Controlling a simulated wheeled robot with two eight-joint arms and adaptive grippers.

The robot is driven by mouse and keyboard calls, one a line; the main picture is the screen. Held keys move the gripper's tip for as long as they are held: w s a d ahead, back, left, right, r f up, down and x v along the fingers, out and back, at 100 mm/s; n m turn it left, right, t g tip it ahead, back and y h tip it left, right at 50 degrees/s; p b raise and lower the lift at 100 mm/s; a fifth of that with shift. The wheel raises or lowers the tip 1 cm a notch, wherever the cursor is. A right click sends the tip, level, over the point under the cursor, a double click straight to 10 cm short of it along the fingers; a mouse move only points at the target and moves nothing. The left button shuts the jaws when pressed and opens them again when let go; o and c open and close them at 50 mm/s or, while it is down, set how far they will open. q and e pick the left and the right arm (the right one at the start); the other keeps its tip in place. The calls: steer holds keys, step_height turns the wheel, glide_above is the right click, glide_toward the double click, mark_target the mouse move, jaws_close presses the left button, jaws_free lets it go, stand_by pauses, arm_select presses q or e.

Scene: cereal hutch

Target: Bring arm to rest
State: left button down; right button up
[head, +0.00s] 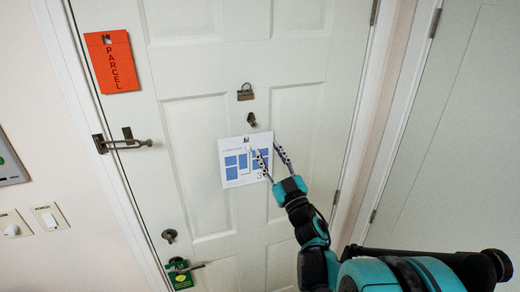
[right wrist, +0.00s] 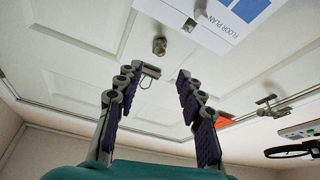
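My right arm reaches in from the lower right in the head view. Its right gripper (head: 270,153) is in front of the white door (head: 195,215), over the right edge of a floor plan sheet (head: 232,174). The two fingers are spread apart. In the right wrist view the right gripper (right wrist: 155,75) is open, with nothing held between its fingers. The floor plan sheet (right wrist: 225,22) shows beyond the fingertips there, apart from them. My left gripper is in neither view.
A red parcel sign (head: 112,62), a latch (head: 125,142), a hasp (head: 245,92), a door knob (head: 170,236) and a green tag (head: 180,277) are on the door. Switches (head: 48,216) are on the left wall. A grey panel (head: 455,140) stands at right.

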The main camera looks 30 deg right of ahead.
steer(key=s+a+f+m+g+h+b, duration=0.1)
steer(key=a+f+m+g+b, duration=0.2)
steer(key=f, duration=0.4)
steer(key=s+a+f+g+h+b, duration=0.1)
steer(key=f+g+b, duration=0.1)
steer(key=f+b, duration=0.4)
steer(key=s+a+f+m+g+b, duration=0.2)
steer(key=a+f+g+b, duration=0.1)
steer(key=f, duration=0.4)
steer(key=s+a+f+n+g+y+b, duration=0.1)
steer(key=s+a+f+g+y+b, duration=0.1)
steer(key=s+a+f, duration=0.5)
steer(key=s+a+f+n+g+y+b, duration=0.2)
steer(key=s+a+f+g+b, duration=0.3)
steer(key=f, duration=0.8)
steer(key=shift+s+a+y+b, duration=0.3)
steer(key=shift+s+a+y, duration=0.1)
steer(key=shift+s+a, duration=0.55)
steer(key=shift+f, duration=0.1)
